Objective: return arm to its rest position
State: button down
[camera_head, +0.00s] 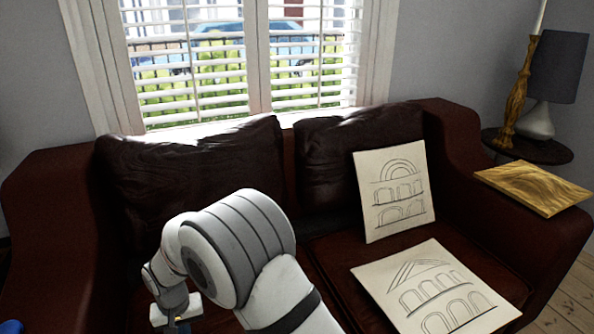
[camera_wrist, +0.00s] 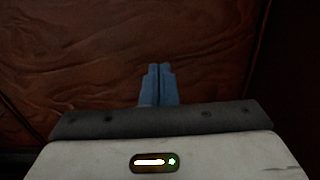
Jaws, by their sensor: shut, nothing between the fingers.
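My arm reaches up from the bottom of the head view, bent in front of the sofa (camera_head: 60,215). My gripper shows in the wrist view (camera_wrist: 159,70) with its two blue fingers together and nothing between them. In the head view the gripper is mostly cut off at the bottom edge, low and left of my arm's large joint. Behind the fingers, the wrist view shows dark reddish-brown leather.
A drawing of arches (camera_head: 392,190) leans on the sofa back, and another drawing (camera_head: 435,290) lies on the seat. A wooden board (camera_head: 533,187) rests on the right armrest. A side table (camera_head: 545,150) with a lamp (camera_head: 556,65) stands behind it.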

jog(key=w+d+r+m+t+p, duration=0.15)
jog(key=d+r+p, duration=0.45)
jog(key=d+r, duration=0.8)
jog(key=w+d+r+m+p, duration=0.1)
jog(key=w+d+r+p, duration=0.35)
jog(key=d+r, duration=0.95)
jog(key=s+d+r+m+t+p, duration=0.1)
jog(key=s+d+r+m+p, duration=0.1)
jog(key=s+d+r+p, duration=1)
jog(key=s+d+r, duration=0.3)
jog(key=d+r, duration=0.2)
jog(key=shift+s+d+r, duration=0.25)
jog(key=shift+s+r, duration=0.05)
jog(key=shift+r, duration=0.05)
